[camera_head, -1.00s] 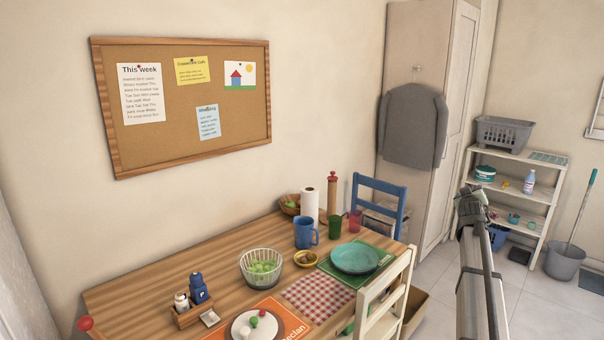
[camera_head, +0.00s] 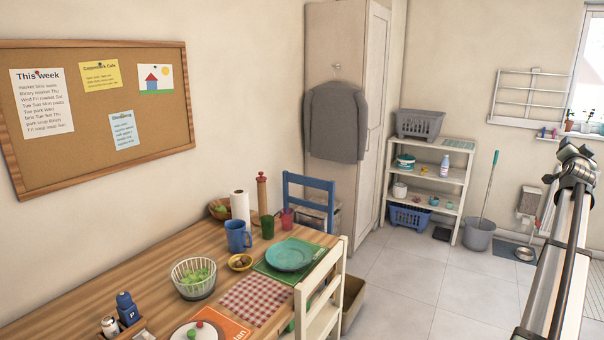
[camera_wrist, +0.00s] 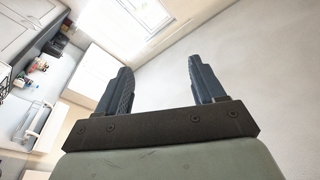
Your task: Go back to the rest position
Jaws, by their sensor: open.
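My gripper (camera_wrist: 160,88) shows in the wrist view with its two dark fingers wide apart and nothing between them. Beyond the fingers is a plain pale wall or ceiling and a bright window. In the head view my arm rises at the right side, over the tiled floor and well away from the table. The fingers cannot be made out there.
A wooden table (camera_head: 115,282) at lower left holds a wire basket (camera_head: 193,278), a teal plate (camera_head: 289,254) and a blue mug (camera_head: 237,236). A white chair (camera_head: 322,300) and a blue chair (camera_head: 310,190) stand beside it. A shelf (camera_head: 455,178) and a grey bucket (camera_head: 479,234) stand at the back. The middle floor is clear.

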